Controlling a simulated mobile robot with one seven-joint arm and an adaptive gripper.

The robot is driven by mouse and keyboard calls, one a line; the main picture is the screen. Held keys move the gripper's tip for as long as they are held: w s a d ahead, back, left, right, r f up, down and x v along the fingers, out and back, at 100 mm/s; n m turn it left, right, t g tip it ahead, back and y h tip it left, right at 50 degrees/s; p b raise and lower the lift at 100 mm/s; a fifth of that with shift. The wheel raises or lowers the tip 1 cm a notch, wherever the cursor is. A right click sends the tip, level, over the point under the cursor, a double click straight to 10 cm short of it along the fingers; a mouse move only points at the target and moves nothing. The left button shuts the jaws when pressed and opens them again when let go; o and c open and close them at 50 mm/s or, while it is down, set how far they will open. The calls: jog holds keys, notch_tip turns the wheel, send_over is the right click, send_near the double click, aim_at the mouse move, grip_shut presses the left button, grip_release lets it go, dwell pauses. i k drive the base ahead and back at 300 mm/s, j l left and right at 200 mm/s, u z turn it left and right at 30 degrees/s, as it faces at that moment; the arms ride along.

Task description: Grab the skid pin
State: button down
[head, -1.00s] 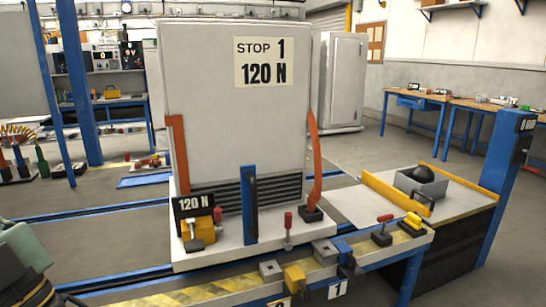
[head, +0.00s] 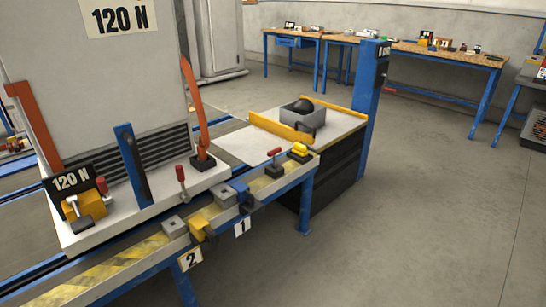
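The white skid (head: 136,224) carries a tall pale cabinet (head: 90,75) marked 120 N. A red-handled upright pin (head: 182,182) stands at the skid's front edge, right of a blue upright bar (head: 130,165). Another red-handled piece (head: 102,186) stands by the yellow block (head: 84,205) at the skid's left. A red T-handled pin (head: 273,155) stands on the rail bench to the right. No label tells which of these is the skid pin. My gripper is not in the head view.
The blue bench (head: 150,262) has number plates 2 (head: 190,260) and 1 (head: 242,227), and yellow and blue clamps. A yellow-handled piece (head: 299,152) sits at its right end. Beyond is a table with a grey box (head: 306,112) and a blue post (head: 372,100). Floor at right is clear.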

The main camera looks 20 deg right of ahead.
aim_at(273, 152)
jog(key=i+l+z, duration=0.5)
jog(key=i+l, duration=0.2)
jog(key=l, duration=0.35)
jog(key=i+l+z, duration=0.45)
jog(key=i+l, duration=0.35)
jog(key=i, duration=0.05)
